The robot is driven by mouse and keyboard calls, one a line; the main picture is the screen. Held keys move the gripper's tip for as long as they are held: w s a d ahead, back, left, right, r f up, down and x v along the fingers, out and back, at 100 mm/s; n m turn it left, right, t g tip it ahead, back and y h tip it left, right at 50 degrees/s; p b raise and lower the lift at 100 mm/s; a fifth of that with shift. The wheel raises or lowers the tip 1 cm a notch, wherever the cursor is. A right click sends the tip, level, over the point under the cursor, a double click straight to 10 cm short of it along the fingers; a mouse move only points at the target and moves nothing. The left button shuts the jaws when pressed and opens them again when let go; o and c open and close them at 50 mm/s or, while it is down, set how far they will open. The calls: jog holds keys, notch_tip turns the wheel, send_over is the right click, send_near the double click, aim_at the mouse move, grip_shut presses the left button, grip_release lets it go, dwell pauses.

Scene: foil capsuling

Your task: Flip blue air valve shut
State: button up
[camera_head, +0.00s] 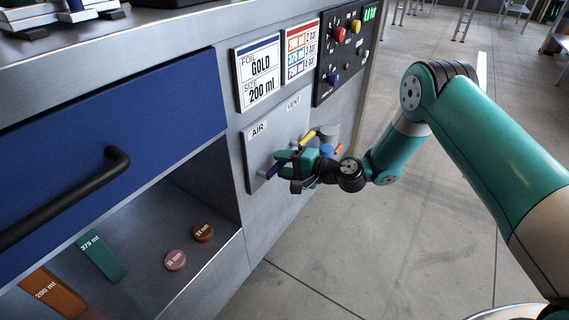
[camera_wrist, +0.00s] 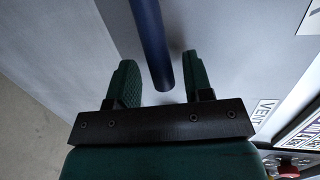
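The blue air valve lever (camera_head: 276,168) sticks out from the grey panel under the AIR label (camera_head: 258,129), slanting in the head view. My gripper (camera_head: 291,166) is at this lever, partly covering it. In the wrist view the lever (camera_wrist: 150,45) comes down between the two green fingers of my gripper (camera_wrist: 160,78). The fingers are apart, with a gap showing on each side of the lever, so it is not gripped. The valve body behind the lever is mostly hidden in the head view.
A yellow lever (camera_head: 307,137) sits close by, under the VENT label (camera_head: 293,103). A control panel (camera_head: 340,50) with knobs is above. A blue drawer (camera_head: 110,130) with a black handle (camera_head: 70,198) and an open shelf (camera_head: 150,270) are to the left.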

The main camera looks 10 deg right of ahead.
jog(key=p+v, duration=0.3)
jog(key=v, duration=1.4)
jog(key=shift+d, duration=0.2)
jog(key=shift+a, duration=0.1)
jog(key=b+x, duration=0.3)
jog(key=x, duration=1.4)
jog(key=shift+a, duration=0.2)
jog(key=shift+d, duration=0.1)
